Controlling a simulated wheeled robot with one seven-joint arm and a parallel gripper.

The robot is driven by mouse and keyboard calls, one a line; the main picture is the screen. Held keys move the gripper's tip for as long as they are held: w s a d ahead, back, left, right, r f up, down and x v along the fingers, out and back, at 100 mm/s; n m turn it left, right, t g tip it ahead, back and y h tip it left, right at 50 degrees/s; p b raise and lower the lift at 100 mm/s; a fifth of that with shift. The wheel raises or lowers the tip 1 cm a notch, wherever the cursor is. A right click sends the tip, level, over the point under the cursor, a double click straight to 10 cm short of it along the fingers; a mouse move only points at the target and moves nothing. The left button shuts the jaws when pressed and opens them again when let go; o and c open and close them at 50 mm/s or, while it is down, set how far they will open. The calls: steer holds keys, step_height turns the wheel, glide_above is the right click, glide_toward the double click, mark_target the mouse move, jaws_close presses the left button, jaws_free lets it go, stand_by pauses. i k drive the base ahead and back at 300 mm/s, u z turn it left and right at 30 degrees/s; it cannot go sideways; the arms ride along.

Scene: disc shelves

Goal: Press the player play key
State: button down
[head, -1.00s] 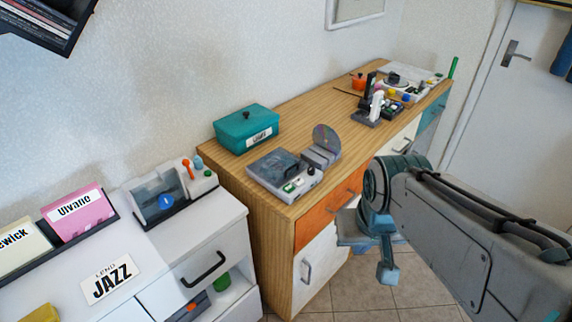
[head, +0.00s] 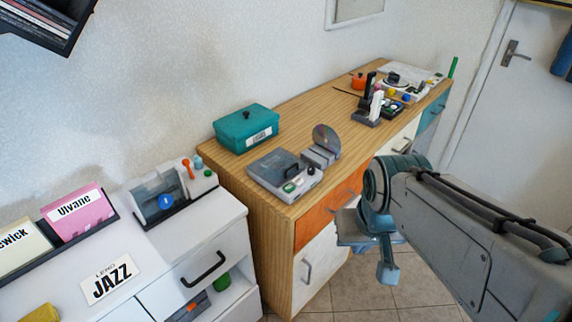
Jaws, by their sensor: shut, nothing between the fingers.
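The grey player (head: 268,172) sits on the wooden cabinet top near its front left corner. It has a dark lid with a handle. My arm reaches in from the right and hides part of the cabinet front.
A grey stand holding a disc (head: 326,141) is just right of the player. A teal lidded box (head: 246,130) stands behind it. A lower white cabinet (head: 215,232) is at left. Other devices crowd the cabinet's far end. Tiled floor shows below my gripper.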

mark_target(288, 188)
steer(key=z, duration=1.55)
steer(key=i, duration=1.05)
steer(key=u, duration=2.45)
